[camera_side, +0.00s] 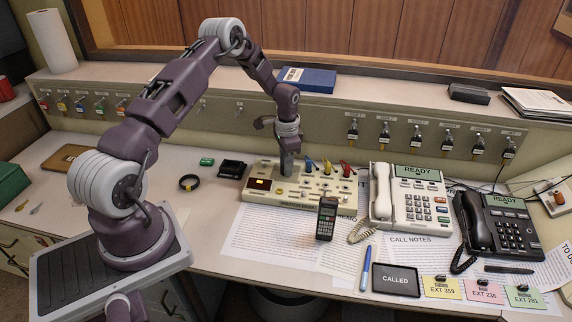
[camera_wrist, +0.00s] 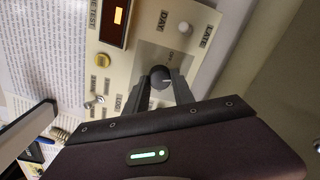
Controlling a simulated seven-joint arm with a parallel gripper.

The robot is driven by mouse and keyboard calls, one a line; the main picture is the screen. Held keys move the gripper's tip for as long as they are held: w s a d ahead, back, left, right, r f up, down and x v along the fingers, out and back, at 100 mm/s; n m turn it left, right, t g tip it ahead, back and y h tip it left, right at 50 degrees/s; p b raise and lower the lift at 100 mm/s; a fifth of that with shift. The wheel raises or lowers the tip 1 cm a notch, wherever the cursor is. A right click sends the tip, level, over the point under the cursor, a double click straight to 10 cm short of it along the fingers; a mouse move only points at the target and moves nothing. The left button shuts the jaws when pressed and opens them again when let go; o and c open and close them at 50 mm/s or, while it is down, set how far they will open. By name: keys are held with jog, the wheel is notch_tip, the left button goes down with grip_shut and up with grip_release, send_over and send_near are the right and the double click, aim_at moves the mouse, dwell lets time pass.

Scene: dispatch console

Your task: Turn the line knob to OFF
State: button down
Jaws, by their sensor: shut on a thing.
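The cream dispatch console (camera_side: 318,190) lies on the desk below my arm. In the wrist view a round dark knob (camera_wrist: 160,76) sits on a grey plate of the console (camera_wrist: 118,72). My gripper (camera_wrist: 166,84) is shut on this knob, one finger on each side. In the side view my gripper (camera_side: 287,174) points straight down at the console and hides the knob. I cannot tell which setting the knob's mark points to.
Colored levers (camera_side: 326,167) stand right of my gripper. A handheld phone (camera_side: 327,218) stands in front; a white desk phone (camera_side: 412,200) stands to the right.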

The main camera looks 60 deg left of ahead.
jog(key=n, duration=0.5)
jog(key=shift+w+a+n, duration=0.1)
jog(key=shift+n, duration=0.2)
jog(key=n, duration=0.5)
jog(key=shift+a+g, duration=0.1)
jog(key=shift+g, duration=0.2)
jog(key=shift+n, duration=0.4)
jog(key=c, duration=1.1)
grip_release()
jog(key=shift+o, duration=0.2)
notch_tip(320, 180, up, 7)
jog(key=shift+w+r, duration=0.1)
jog(key=shift+d, duration=0.2)
